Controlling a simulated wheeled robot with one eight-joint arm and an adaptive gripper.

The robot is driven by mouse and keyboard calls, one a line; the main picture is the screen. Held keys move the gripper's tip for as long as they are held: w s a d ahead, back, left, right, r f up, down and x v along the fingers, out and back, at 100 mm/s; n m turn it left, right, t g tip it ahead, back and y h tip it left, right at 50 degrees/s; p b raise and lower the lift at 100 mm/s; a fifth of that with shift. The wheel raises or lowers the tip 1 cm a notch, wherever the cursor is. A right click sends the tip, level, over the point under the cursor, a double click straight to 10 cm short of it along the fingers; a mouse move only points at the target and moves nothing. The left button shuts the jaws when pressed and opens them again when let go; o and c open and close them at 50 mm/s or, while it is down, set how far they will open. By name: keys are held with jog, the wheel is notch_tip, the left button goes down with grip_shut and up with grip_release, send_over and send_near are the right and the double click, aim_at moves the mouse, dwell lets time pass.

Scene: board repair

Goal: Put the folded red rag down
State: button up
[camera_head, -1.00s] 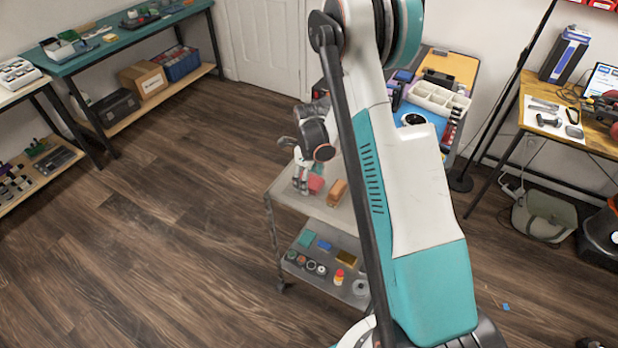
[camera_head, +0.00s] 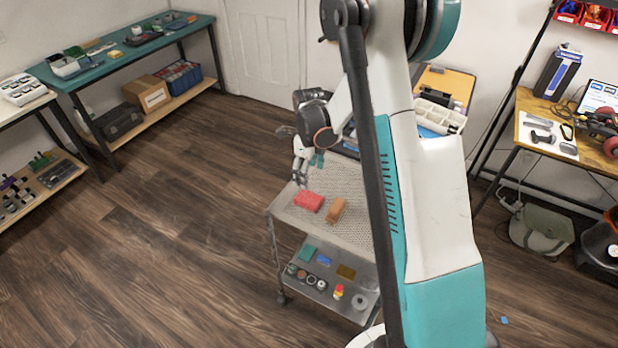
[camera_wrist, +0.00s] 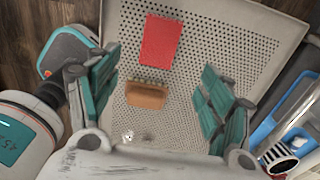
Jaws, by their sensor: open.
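The folded red rag (camera_head: 308,201) lies flat on the perforated top shelf of a metal cart (camera_head: 350,228), near its left edge. In the wrist view the red rag (camera_wrist: 162,41) lies beyond the fingertips, apart from them. My gripper (camera_head: 301,172) is above the cart's top, behind the rag. In the wrist view my gripper (camera_wrist: 155,98) shows its teal fingers spread wide, with nothing held between them. A brown-orange block, perhaps a brush (camera_head: 336,210), lies just right of the rag. It also shows in the wrist view (camera_wrist: 146,95), below the rag.
The cart's lower shelf (camera_head: 310,295) holds several small jars, a red-and-yellow bottle and small pads. A teal workbench (camera_head: 130,50) stands at the back left, and a wooden desk (camera_head: 570,150) at the right. The floor (camera_head: 150,240) left of the cart is clear.

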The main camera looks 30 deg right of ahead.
jog(key=s+a+r+n+t, duration=0.25)
jog(key=s+r+n, duration=0.35)
jog(key=r, duration=0.4)
jog(key=s+a+r+n+t, duration=0.1)
jog(key=s+a+r+n, duration=0.25)
jog(key=r+n, duration=0.5)
jog(key=s+a+r+n+t, duration=0.2)
jog(key=s+a+r+n, duration=0.1)
jog(key=s+n, duration=0.4)
jog(key=s+a+r+n+t, duration=0.1)
jog(key=s+a+r+n, duration=0.2)
jog(key=s+n, duration=0.4)
jog(key=shift+s+a+r+n+t, duration=0.25)
jog(key=shift+s+r+n+t, duration=0.1)
jog(key=shift+s, duration=0.5)
jog(key=shift+f, duration=0.35)
jog(key=shift+o, duration=0.6)
